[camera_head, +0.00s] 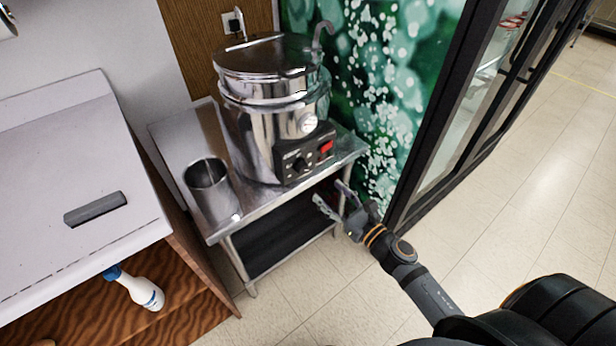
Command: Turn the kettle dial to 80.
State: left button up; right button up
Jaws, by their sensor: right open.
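The kettle (250,128) is a large shiny steel pot with a lid, standing on a small steel table (222,221). A black control panel on its front carries a dark round dial (299,165) and a red switch (326,147). The dial's number setting is too small to read. My right gripper (331,197) is open and empty, in front of the table's right front corner, below and to the right of the dial and apart from it. My left gripper is not in view.
A steel cup (210,189) stands on the table left of the kettle. A white counter (70,180) with a grey bar (95,207) is at left, with a spray bottle (136,288) below. A black-framed glass door (450,110) stands at right. The floor in front is clear.

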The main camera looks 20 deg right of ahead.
aim_at(304, 169)
jog(key=p+x, duration=0.4)
jog(key=x, duration=0.5)
jog(key=shift+w, duration=0.15)
jog(key=shift+w+a, duration=0.2)
jog(key=shift+w, duration=0.15)
jog(key=shift+c, duration=0.5)
jog(key=c, duration=1)
jog(key=shift+c, duration=0.2)
jog(key=shift+m, duration=0.4)
